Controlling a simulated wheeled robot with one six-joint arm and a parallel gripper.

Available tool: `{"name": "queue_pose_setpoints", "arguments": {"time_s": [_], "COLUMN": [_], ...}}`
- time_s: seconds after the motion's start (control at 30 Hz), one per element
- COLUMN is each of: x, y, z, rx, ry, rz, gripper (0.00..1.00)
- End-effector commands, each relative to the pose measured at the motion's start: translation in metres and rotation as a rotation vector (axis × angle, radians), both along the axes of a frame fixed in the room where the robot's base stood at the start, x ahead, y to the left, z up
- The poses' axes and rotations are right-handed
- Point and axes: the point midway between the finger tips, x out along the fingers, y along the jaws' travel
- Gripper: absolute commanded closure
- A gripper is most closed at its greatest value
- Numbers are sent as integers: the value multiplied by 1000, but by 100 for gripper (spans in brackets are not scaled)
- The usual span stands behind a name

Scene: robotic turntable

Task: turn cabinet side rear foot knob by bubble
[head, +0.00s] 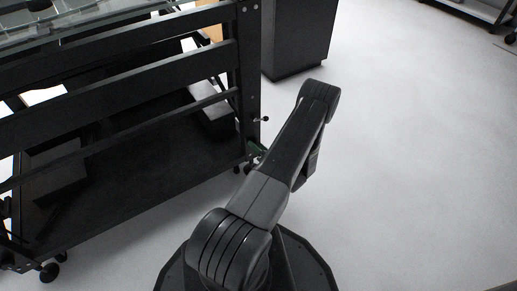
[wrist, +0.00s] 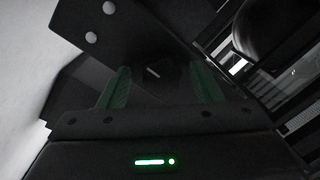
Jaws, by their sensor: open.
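The black cabinet frame (head: 130,75) fills the left of the head view, and its corner post (head: 249,75) runs down to the floor. My gripper (wrist: 160,87) is open in the wrist view, with one green fingertip pad on each side. A dark, faceted shape with a small pale mark (wrist: 153,72) shows between the pads; it may be the foot knob, but it is too dark to be sure. In the head view only a bit of green shows by the post's foot, and my arm hides the rest. I cannot make out a bubble level.
A small lever with a round end (head: 264,119) sticks out from the post above my gripper. A dark cabinet (head: 296,38) stands behind. The pale floor (head: 420,150) to the right is clear. A caster (head: 49,272) shows at the lower left.

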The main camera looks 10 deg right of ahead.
Motion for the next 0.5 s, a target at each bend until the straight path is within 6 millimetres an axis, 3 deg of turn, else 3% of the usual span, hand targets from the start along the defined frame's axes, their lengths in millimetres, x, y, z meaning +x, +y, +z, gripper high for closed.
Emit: {"name": "queue_pose_setpoints", "arguments": {"time_s": [0.2, 0.4, 0.5], "x": [0, 0, 0], "y": [0, 0, 0], "z": [0, 0, 0], "rx": [0, 0, 0], "ry": [0, 0, 0], "rz": [0, 0, 0], "gripper": [43, 82, 86]}}
